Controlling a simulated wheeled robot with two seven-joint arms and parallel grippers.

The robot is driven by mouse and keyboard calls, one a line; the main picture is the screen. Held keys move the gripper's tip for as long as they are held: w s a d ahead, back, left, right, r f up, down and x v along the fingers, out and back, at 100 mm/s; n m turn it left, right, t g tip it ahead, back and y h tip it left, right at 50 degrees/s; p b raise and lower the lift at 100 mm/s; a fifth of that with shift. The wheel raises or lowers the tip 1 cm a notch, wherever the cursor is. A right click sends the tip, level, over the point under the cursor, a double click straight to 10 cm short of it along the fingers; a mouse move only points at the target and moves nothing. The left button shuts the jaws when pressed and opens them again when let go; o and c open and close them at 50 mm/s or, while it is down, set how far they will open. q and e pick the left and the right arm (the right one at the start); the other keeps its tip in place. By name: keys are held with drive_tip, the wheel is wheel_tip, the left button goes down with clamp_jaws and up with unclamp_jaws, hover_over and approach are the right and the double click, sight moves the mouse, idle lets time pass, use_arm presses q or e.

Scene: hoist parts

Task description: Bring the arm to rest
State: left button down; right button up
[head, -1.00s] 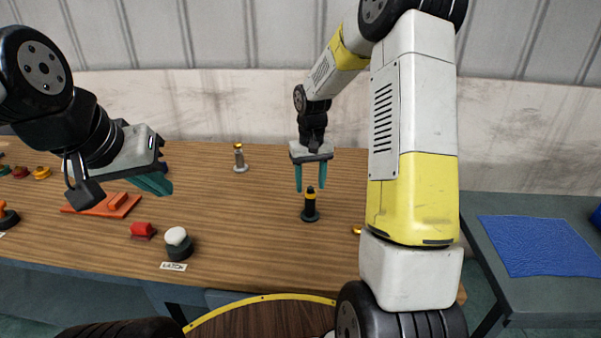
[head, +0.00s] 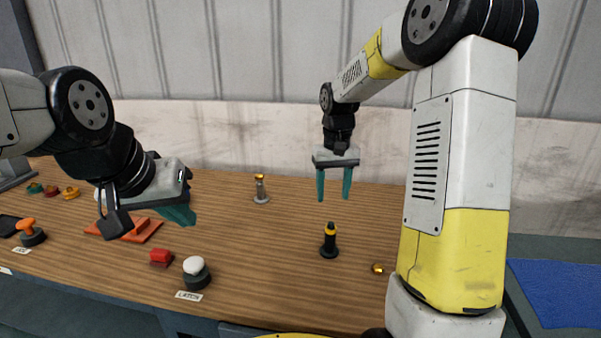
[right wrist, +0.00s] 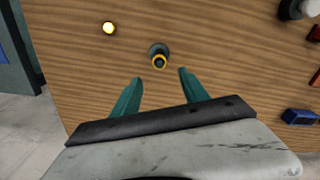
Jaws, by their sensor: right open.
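My right gripper (head: 333,186) hangs pointing down above the wooden table, its teal fingers open and empty. Below it, apart from the fingers, a black post with a yellow band (head: 329,240) stands upright on the table. In the right wrist view the open fingers (right wrist: 154,90) show with the same post (right wrist: 159,56) just beyond their tips. My left gripper (head: 184,213) is at the left over the table, seen from the side; its teal fingers overlap, so its opening cannot be judged.
A white-topped knob (head: 195,272) with a label, a red block (head: 161,257) and an orange-red plate (head: 145,230) lie at the left front. A silver post with a yellow top (head: 260,189) stands farther back. A small gold piece (head: 377,268) lies right. A blue mat (head: 560,292) is at far right.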

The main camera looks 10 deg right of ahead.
drive_tip(key=s+a+r+t+y, duration=0.1)
drive_tip(key=s+r+t, duration=0.2)
drive_tip(key=s, duration=0.8)
drive_tip(key=s+a+r+t+y, duration=0.1)
drive_tip(key=s+r+t, duration=0.2)
drive_tip(key=s+r, duration=0.5)
drive_tip(key=s, duration=0.4)
drive_tip(key=shift+s, duration=0.3)
